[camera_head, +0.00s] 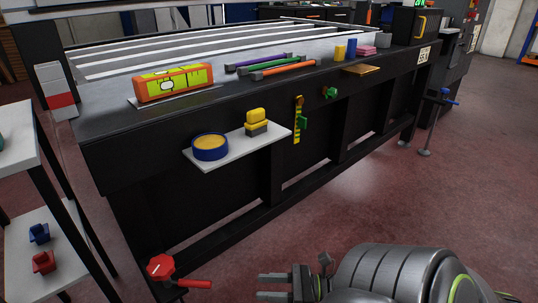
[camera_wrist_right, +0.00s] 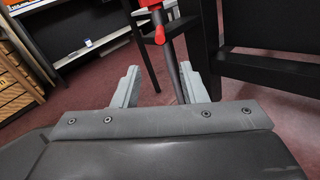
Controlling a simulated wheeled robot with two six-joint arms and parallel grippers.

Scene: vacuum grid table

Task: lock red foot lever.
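The red foot lever shows at the lower left of the head view as a red knob (camera_head: 161,267) with a red-tipped handle (camera_head: 194,283) that points right. It stands by the near end of the black table. My right gripper (camera_head: 262,286) is open and empty to the right of the handle, with its fingers pointing left toward it and a gap between. In the right wrist view the red handle (camera_wrist_right: 159,35) shows beyond and between the open fingers (camera_wrist_right: 158,85), with a grey post below it. My left gripper is not in view.
A white shelf rack (camera_head: 20,225) stands at left.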

